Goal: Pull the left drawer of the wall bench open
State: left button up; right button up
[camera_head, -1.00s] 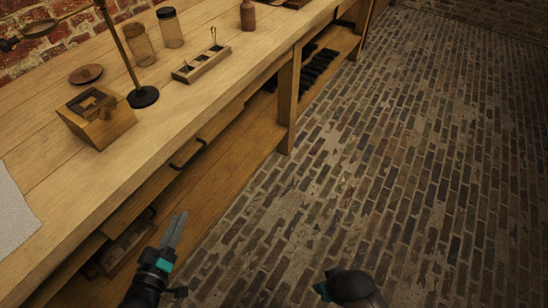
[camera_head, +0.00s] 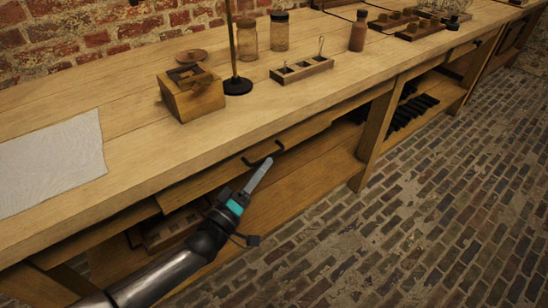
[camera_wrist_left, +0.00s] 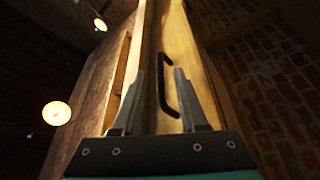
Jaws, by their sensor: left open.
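The wall bench (camera_head: 130,160) has a wooden left drawer (camera_head: 312,130) under its top, with a dark bar handle (camera_head: 263,153). The drawer looks closed. My left gripper (camera_head: 262,166) is open and empty just in front of and below the handle in the head view. In the left wrist view the handle (camera_wrist_left: 164,85) shows between the two open fingers (camera_wrist_left: 158,75), nearer the right one. I cannot tell whether the fingers are level with the bar or short of it. My right gripper is not in view.
On the bench top stand a wooden box (camera_head: 192,95), a lamp stand with a black base (camera_head: 238,86), glass jars (camera_head: 279,32), a slotted rack (camera_head: 302,69) and a white cloth (camera_head: 50,160). A bench leg (camera_head: 376,135) stands right of the drawer. The brick floor (camera_head: 430,210) is clear.

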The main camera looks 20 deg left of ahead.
aim_at(275, 153)
pick_arm(q)
jog(key=shift+b+x, duration=0.7)
jog(key=shift+x, duration=2.05)
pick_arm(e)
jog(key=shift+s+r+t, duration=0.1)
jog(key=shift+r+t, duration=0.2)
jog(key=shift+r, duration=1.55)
pick_arm(q)
grip_shut()
jog(key=shift+r, duration=0.25)
